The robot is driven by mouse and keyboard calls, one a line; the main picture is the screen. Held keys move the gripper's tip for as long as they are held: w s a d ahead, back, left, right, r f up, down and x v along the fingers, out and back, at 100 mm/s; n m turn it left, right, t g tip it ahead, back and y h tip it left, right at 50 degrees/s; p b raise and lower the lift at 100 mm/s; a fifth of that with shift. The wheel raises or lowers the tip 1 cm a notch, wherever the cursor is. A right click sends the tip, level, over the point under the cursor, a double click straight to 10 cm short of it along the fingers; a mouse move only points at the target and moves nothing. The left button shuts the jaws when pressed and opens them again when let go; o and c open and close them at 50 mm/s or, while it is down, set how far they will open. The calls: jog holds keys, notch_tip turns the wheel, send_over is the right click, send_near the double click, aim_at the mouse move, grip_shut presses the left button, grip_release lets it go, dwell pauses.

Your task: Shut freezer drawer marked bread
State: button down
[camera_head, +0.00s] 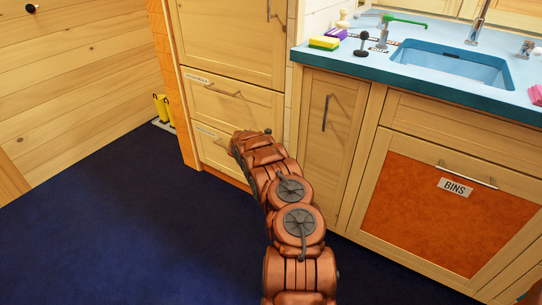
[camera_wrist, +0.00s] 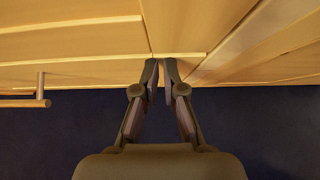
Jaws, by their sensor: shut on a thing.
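The tall wooden freezer unit (camera_head: 232,40) stands left of the counter in the head view. It has an upper drawer (camera_head: 255,107) and a lower drawer (camera_head: 215,154) below its door. Each carries a small label too small to read, so I cannot tell which is marked bread. Neither drawer stands far out; a small gap would not show. My gripper is at the lower drawer in the head view, mostly hidden by my arm. In the wrist view my gripper (camera_wrist: 160,66) has its fingertips close together at a wooden front's edge (camera_wrist: 175,55). A bar handle (camera_wrist: 42,102) is left of them.
A narrow cabinet (camera_head: 328,135) and the bins cabinet (camera_head: 440,210) stand to the right under the blue counter (camera_head: 440,78). Yellow objects (camera_head: 163,110) stand on the floor by the left wall. The dark blue floor (camera_head: 120,220) is clear at left.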

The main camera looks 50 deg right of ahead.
jog(key=shift+s+d+r, duration=0.25)
jog(key=shift+d+r, duration=0.05)
jog(key=shift+d, duration=0.3)
jog(key=a+r, duration=0.6)
jog(key=a, duration=0.6)
jog(key=shift+s+a+r+b, duration=0.15)
jog(key=shift+s+a+b, duration=0.05)
jog(key=shift+s+b, duration=0.2)
